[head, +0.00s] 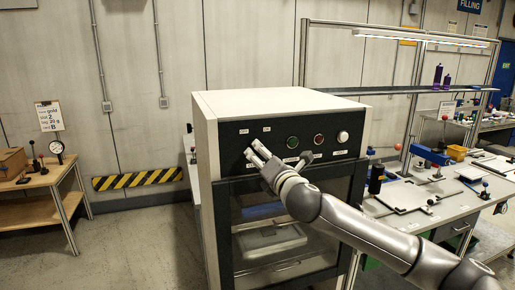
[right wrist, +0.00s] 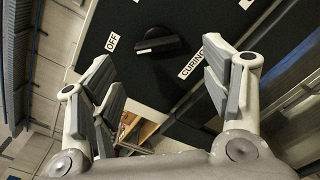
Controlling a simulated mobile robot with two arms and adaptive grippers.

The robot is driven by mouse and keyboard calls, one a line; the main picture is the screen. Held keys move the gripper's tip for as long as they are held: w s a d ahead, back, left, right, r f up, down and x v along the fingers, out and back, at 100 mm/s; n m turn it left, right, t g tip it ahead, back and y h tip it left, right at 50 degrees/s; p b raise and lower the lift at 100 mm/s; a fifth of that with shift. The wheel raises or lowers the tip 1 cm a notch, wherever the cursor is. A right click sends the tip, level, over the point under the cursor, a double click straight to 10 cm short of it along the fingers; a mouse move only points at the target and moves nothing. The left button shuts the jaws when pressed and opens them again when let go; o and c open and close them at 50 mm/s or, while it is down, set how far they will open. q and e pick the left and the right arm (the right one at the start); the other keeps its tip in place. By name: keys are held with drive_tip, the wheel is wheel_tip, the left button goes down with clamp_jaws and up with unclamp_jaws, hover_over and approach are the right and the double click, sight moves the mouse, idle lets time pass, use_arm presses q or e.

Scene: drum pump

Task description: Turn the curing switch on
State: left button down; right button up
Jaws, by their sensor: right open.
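The curing switch (right wrist: 162,44) is a black rotary knob on the dark panel, seen in the right wrist view. A small pale mark shows at its end on the side of the OFF label (right wrist: 112,42). The CURING label (right wrist: 195,62) lies below and right of it. My right gripper (right wrist: 160,82) is open and empty, its fingers spread on either side below the knob and apart from it. In the head view my right gripper (head: 258,150) is at the left part of the panel (head: 232,141) and hides the knob. My left gripper is not in view.
The panel belongs to a white cabinet (head: 204,150) with a glass door. A green button (head: 292,142), a red button (head: 319,139) and a white knob (head: 343,136) sit to the right. A workbench (head: 455,205) stands on the right, a small table (head: 40,182) on the left.

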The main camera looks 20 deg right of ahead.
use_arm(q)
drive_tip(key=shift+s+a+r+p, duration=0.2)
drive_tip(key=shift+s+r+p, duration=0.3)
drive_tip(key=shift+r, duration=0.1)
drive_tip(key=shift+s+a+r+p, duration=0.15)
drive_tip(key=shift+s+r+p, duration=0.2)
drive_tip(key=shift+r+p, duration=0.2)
use_arm(e)
drive_tip(key=shift+w+a, duration=0.2)
drive_tip(key=shift+w, duration=2.65)
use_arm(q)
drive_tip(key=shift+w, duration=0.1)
use_arm(e)
drive_tip(key=c, duration=1)
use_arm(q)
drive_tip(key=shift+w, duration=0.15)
